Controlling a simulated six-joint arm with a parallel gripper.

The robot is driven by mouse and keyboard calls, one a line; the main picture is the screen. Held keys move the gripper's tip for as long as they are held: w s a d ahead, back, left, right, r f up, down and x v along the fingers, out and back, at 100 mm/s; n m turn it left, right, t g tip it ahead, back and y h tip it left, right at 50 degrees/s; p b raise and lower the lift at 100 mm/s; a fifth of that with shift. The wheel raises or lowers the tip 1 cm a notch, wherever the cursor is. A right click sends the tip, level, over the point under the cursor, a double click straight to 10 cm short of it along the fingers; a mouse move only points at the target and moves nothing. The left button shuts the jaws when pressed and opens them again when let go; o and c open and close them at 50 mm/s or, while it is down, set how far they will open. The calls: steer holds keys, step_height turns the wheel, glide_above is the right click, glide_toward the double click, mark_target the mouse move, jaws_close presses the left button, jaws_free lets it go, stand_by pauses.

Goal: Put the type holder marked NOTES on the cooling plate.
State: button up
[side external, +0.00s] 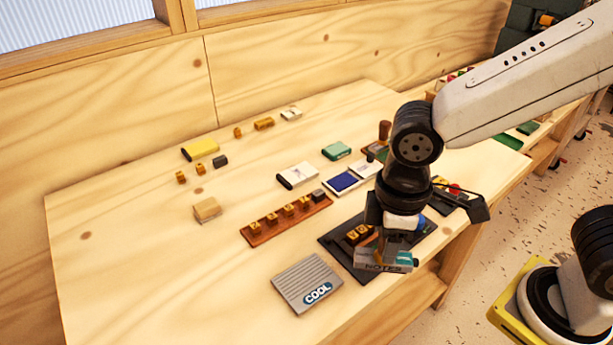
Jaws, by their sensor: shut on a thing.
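The type holder marked NOTES (372,266) is a grey block with a dark label on its front and a teal end. My gripper (388,246) is shut on it, and the holder hangs over the front part of a dark tray. The ribbed grey cooling plate (300,278), marked COOL, lies flat on the table to the left of the holder. Its top is bare. My gripper partly hides the top of the holder and part of the dark tray. How high the holder is above the tray I cannot tell.
The dark tray (334,244) holds brass type pieces (358,233). A brown rack (262,234) with several brass pieces lies behind the plate. A blue ink pad (345,181), white box (297,175) and green block (337,150) stand farther back. The table left of the plate is clear.

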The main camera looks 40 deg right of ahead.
steer(key=w+a+f, duration=0.4)
steer(key=w, duration=0.4)
glide_above(303, 278)
steer(key=shift+s+d+f, duration=0.1)
steer(key=shift+s+f, duration=0.05)
steer(key=shift+f, duration=1.2)
steer(key=shift+s+f, duration=0.1)
steer(key=shift+f, duration=1.2)
steer(key=shift+w+f, duration=0.25)
steer(key=shift+f, duration=1.6)
steer(key=shift+f, duration=0.2)
steer(key=o, duration=1)
